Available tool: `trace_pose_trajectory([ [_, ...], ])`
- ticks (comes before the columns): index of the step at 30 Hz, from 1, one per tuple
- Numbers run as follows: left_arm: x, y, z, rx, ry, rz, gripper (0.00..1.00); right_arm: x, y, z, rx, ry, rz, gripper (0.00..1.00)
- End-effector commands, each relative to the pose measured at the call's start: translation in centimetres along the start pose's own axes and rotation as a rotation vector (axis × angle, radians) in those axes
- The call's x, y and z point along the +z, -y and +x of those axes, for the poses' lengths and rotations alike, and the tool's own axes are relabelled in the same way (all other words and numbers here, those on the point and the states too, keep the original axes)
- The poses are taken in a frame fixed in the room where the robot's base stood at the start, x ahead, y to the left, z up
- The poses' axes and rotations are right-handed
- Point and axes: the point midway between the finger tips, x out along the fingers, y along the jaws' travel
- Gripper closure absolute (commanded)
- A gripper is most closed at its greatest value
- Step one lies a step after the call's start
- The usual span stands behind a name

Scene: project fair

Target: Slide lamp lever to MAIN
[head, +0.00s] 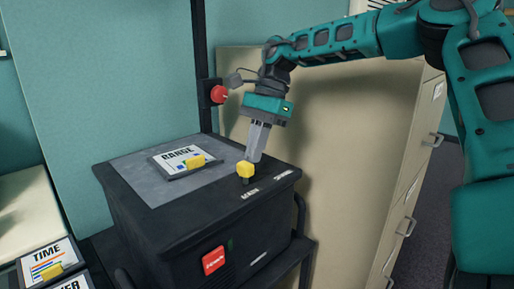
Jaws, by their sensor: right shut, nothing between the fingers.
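The lamp lever has a yellow knob (245,169) on a short dark stem, on top of a black box (170,212). The label MAIN (250,193) is printed on the box top just in front of the knob, with a second, hard-to-read label (284,176) to its right. My right gripper (254,159) is shut and empty, pointing down from above. Its fingertips are at the knob's right rear side, touching it or very close; I cannot tell which. My left gripper is not in view.
A red button (214,260) is on the box front. A red knob (219,94) is on the black post behind. Beige cabinets (340,150) stand close at right. A TIME card (47,258) is lower left.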

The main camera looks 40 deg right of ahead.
Motion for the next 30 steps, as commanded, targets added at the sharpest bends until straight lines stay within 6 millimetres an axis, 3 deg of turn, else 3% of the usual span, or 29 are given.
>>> trace_pose_trajectory([
  [6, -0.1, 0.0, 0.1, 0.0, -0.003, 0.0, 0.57, 0.0, -0.1, 0.1, 0.004, 0.001, 0.0, 1.0],
  [10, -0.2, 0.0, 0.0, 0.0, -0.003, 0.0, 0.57, 0.0, 0.1, -0.9, 0.0, 0.0, 0.0, 1.0],
  [24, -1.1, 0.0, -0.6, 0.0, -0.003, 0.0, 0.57, 0.1, 0.0, -10.7, -0.002, 0.0, 0.0, 1.0],
  [30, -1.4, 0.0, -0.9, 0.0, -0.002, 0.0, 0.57, 0.0, 0.0, -12.6, 0.001, 0.001, 0.0, 1.0],
])
